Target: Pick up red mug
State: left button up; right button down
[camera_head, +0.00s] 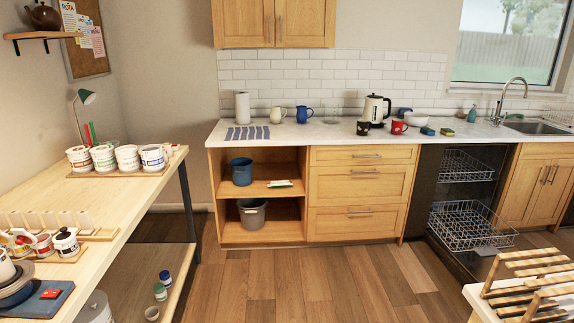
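A red mug (398,127) stands upright on the white kitchen counter (305,133), right of the kettle and left of a blue item. A darker mug (363,128) stands to its left, apart from it. Neither of my grippers shows in the head view.
A wooden table (112,192) with several pots runs along the left. The middle floor is clear.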

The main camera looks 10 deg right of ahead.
aim_at(396, 126)
jog(key=i+z, duration=0.15)
jog(key=i, duration=0.8)
jog(key=i+j+z, duration=0.15)
jog(key=i, duration=0.75)
